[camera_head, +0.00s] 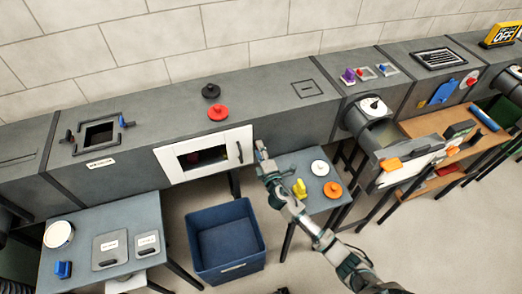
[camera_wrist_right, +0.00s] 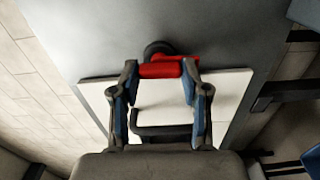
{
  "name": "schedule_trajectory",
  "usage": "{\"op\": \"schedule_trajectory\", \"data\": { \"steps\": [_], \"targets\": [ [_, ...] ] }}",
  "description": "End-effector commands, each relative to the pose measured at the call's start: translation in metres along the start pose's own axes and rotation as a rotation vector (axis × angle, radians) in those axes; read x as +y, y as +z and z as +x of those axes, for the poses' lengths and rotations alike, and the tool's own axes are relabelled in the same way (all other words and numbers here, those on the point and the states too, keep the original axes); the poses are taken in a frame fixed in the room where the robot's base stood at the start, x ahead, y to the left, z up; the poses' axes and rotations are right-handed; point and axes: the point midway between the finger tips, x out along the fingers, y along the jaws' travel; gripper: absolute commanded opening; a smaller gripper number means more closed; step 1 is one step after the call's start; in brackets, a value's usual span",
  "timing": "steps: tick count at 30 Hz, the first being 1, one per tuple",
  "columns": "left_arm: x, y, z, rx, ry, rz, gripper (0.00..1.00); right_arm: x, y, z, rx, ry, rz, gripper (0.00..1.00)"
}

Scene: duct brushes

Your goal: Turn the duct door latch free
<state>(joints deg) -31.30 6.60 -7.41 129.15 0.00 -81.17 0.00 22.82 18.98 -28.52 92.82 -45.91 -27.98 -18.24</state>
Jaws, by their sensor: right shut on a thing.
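The white duct door (camera_head: 178,172) sits in the front face of the grey duct, with a dark window and a black handle (camera_head: 239,152) near its right edge. My right gripper (camera_head: 261,150) is at the door's right edge. In the right wrist view its two blue-padded fingers (camera_wrist_right: 160,72) are shut on the red latch (camera_wrist_right: 160,70), which lies across the door's edge. A black round part (camera_wrist_right: 157,48) shows behind the latch. The handle also shows below it (camera_wrist_right: 165,131). The gripper hides the latch in the head view. My left gripper is not in view.
A blue bin (camera_head: 225,240) stands on the floor below the door. A small table with a yellow piece (camera_head: 299,188), a white disc (camera_head: 319,167) and an orange disc (camera_head: 333,190) stands right of it. Red (camera_head: 218,113) and black (camera_head: 211,91) knobbed discs lie on the duct top.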

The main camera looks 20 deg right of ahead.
Motion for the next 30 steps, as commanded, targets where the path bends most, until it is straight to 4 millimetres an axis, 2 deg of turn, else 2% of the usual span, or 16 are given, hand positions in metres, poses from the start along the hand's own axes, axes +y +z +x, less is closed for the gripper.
{"op": "schedule_trajectory", "data": {
  "steps": [7,20,21,24,30],
  "targets": [
    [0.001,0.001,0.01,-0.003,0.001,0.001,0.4,0.003,0.0,0.001,0.0,0.004,-0.058,0.11],
    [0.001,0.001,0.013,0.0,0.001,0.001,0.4,0.002,0.0,0.001,0.001,0.004,-0.069,0.11],
    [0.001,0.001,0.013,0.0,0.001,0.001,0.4,0.002,0.0,0.001,0.001,0.004,-0.068,0.48],
    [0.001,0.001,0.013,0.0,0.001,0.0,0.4,0.001,0.0,0.001,0.001,0.003,-0.068,0.71],
    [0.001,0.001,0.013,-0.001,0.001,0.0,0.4,0.001,0.0,0.0,0.001,0.002,-0.067,0.71]
  ]
}}
